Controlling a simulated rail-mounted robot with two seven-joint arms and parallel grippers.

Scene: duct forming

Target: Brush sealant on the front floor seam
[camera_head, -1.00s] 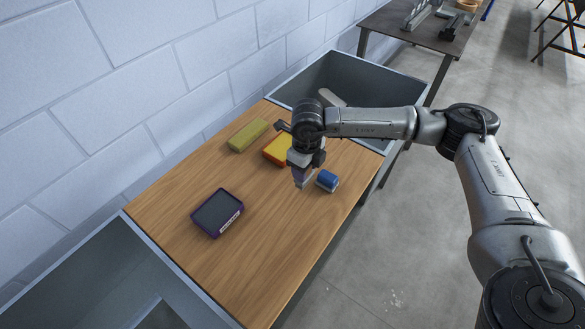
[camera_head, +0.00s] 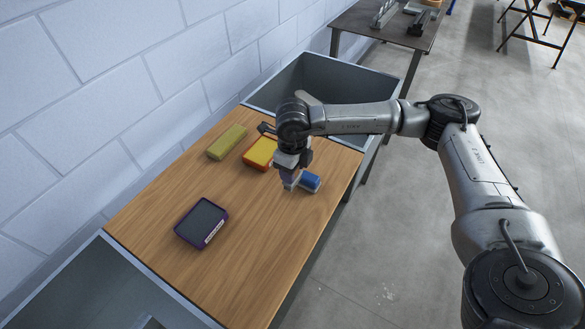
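My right gripper (camera_head: 290,184) points down low over the wooden tabletop, close beside a blue-and-white block (camera_head: 310,182). Whether its fingers touch the block or are parted is too small to tell. Neither a sealant brush nor a floor seam can be made out clearly. A purple-rimmed tray with a dark flat inside (camera_head: 201,222) lies on the near part of the table. An orange-and-yellow box (camera_head: 260,153) lies behind my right gripper, partly hidden by the arm. My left gripper is not in view.
A yellow-green block (camera_head: 227,142) lies near the wall. Grey open-topped boxes stand at the table's far end (camera_head: 345,75) and near end (camera_head: 75,285). The tabletop (camera_head: 255,255) is clear between the purple tray and front edge. A dark table (camera_head: 375,28) stands beyond.

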